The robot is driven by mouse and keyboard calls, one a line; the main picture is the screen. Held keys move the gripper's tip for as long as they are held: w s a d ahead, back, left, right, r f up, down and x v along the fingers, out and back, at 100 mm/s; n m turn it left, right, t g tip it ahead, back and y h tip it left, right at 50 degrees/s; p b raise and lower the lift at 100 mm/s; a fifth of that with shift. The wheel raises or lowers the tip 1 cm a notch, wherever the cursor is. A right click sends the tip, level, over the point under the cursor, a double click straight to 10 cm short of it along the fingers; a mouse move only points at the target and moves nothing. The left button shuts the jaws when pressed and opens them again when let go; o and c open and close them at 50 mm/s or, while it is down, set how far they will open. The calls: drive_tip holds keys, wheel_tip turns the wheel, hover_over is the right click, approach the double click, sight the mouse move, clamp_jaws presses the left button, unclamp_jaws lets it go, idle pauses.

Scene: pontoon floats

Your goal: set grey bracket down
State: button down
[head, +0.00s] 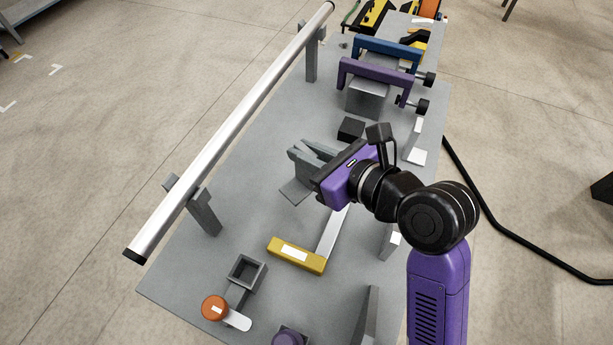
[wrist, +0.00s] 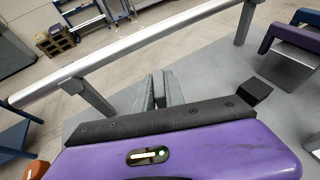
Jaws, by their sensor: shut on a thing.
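My gripper (head: 309,158) is over the middle of the grey bench (head: 262,150), its grey fingers pointing left and down. It is shut on the grey bracket (head: 296,192), whose flat grey plate shows just below the fingers in the head view. The rest of the bracket is hidden by the fingers and the purple gripper body. I cannot tell whether the bracket touches the bench top. In the wrist view the gripper fingers (wrist: 160,92) show beyond the purple body, and the bracket cannot be made out clearly.
A long silver pipe (head: 235,125) on posts runs along the bench's left edge. A yellow-handled square (head: 297,255) lies in front of my gripper. A dark block (head: 351,129) and purple clamp (head: 375,71) stand behind. An open grey box (head: 247,272) and orange knob (head: 214,307) are front left.

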sight(306, 178)
drive_tip(key=shift+f+b, duration=0.4)
drive_tip(key=shift+f, duration=3.55)
drive_tip(key=shift+f, duration=0.1)
drive_tip(key=c, duration=1.4)
unclamp_jaws()
drive_tip(key=v, duration=1.2)
